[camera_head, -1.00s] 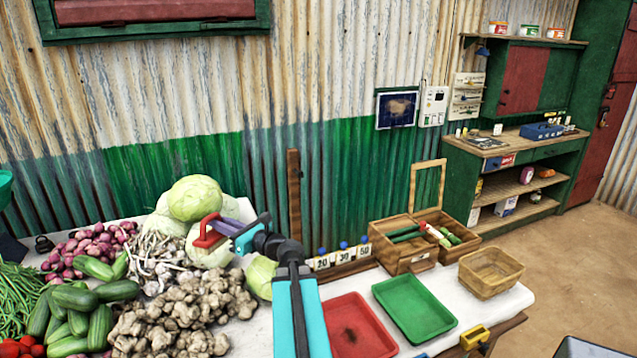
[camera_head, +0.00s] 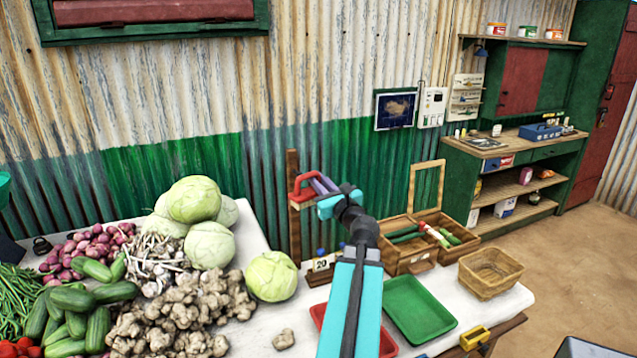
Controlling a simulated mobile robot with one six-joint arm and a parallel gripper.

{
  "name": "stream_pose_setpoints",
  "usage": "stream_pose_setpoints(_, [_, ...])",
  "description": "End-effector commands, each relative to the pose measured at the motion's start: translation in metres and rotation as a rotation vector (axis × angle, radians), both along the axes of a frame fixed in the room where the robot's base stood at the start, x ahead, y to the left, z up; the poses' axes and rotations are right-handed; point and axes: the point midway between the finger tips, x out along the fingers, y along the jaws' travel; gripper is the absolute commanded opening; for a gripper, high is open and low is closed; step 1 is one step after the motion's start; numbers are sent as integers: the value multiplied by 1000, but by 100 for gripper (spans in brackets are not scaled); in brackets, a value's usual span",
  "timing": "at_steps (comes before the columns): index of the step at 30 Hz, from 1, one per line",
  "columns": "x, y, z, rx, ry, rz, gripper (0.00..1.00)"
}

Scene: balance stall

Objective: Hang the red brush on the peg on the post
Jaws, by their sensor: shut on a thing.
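The red brush (camera_head: 298,181) shows as a red loop-like shape at the end of my gripper (camera_head: 317,186). My gripper is shut on it and holds it up off the table, in front of the upper part of the wooden post (camera_head: 293,225). The post stands upright at the back of the table against the green wall. The peg cannot be made out; the brush and my gripper cover that part of the post. Whether the brush touches the post cannot be told.
Cabbages (camera_head: 209,244), ginger (camera_head: 165,318) and other vegetables fill the table's left. A red tray (camera_head: 318,313) partly behind my arm, a green tray (camera_head: 420,309), an open wooden box (camera_head: 410,262) and a basket (camera_head: 490,272) stand to the right.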

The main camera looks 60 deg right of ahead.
Motion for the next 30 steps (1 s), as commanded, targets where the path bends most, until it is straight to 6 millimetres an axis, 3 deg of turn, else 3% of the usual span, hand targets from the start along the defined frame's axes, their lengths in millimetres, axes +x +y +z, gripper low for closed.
stream_pose_setpoints(14, [-1, -1, 1, -1, 0, -2, 0])
stream_pose_setpoints(30, [13, -11, -1, 0, 0, -1, 0])
